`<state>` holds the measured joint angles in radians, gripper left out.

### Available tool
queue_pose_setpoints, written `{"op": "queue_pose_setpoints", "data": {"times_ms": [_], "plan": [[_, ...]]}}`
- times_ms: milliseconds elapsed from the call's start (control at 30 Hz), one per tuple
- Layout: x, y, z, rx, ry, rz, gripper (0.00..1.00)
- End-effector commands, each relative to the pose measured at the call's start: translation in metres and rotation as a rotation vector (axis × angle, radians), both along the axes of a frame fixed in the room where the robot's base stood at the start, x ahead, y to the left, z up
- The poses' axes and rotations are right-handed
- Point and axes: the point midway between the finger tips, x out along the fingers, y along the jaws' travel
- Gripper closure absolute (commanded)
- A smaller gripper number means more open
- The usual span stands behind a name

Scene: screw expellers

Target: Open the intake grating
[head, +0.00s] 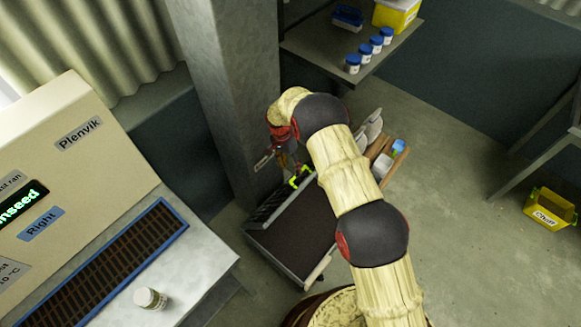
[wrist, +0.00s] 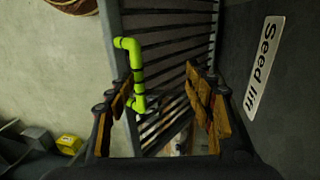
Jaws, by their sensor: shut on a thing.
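The intake grating (wrist: 165,48) is a grey frame with dark slats and a lime-green handle (wrist: 131,62). In the head view, the slatted grating (head: 268,206) shows as a narrow strip along the back of a dark bin (head: 292,238), and looks tilted up. The green handle (head: 300,178) is just below my gripper (head: 288,160). The exact contact is partly hidden.
A grey pillar (head: 226,90) stands close behind my gripper, with a "Seed lift" label (wrist: 264,62). A wooden tray (head: 383,158) with items lies to the right of the bin. A shelf (head: 340,58) holds blue-capped jars. A yellow bin (head: 549,209) stands on open floor at right.

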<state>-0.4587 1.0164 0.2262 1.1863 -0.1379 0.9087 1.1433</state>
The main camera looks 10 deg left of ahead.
Motion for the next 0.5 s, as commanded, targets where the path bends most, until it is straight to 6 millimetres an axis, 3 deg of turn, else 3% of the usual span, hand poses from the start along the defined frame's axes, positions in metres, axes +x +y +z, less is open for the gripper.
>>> {"op": "queue_pose_setpoints", "data": {"times_ms": [33,167,500], "plan": [[-0.003,0.002,-0.005,0.003,0.001,-0.001,0.68],[-0.001,0.004,0.006,0.004,0.000,0.000,0.70],[0.008,0.014,0.076,0.004,-0.004,0.000,0.70]]}}
